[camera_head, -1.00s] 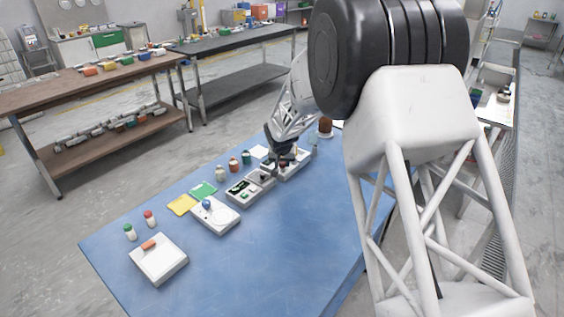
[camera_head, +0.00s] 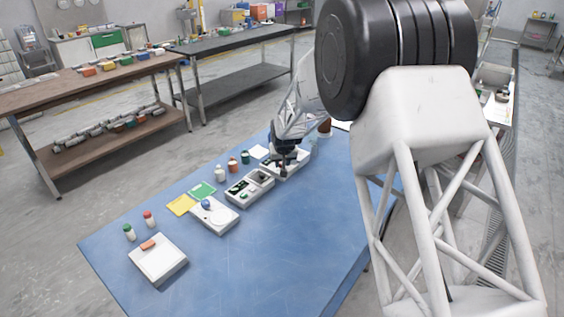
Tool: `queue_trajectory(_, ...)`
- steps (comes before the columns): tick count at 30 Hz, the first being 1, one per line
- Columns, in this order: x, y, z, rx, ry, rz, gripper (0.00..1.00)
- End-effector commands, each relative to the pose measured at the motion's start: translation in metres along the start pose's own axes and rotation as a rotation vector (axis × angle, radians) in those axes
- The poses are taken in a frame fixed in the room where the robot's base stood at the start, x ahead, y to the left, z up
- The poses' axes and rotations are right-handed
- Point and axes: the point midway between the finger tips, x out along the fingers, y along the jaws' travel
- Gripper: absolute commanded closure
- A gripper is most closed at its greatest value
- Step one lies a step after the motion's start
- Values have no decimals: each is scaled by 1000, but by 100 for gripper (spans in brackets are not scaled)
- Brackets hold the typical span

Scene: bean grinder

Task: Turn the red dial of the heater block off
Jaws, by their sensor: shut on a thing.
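My gripper (camera_head: 284,166) points down over the far white block (camera_head: 298,165) on the blue table, which appears to be the heater block. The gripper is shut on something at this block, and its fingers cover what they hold. I cannot make out the red dial; the gripper and its wrist hide much of the block's top. The block lies flat at the far end of a row of white devices.
Nearer are a white device with a blue knob (camera_head: 206,204) and a white box with an orange piece (camera_head: 149,244). The table's front right (camera_head: 310,235) is clear.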

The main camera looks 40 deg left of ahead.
Motion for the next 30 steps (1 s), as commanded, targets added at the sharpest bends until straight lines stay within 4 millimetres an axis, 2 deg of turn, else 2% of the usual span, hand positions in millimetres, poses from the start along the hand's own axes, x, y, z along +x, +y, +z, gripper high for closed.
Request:
queue_trajectory(2,0,0,0,0,0,0,92)
queue_trajectory(3,0,0,0,0,0,0,66)
queue_trajectory(8,0,0,0,0,0,0,43)
queue_trajectory(30,0,-1,0,63,0,27,43)
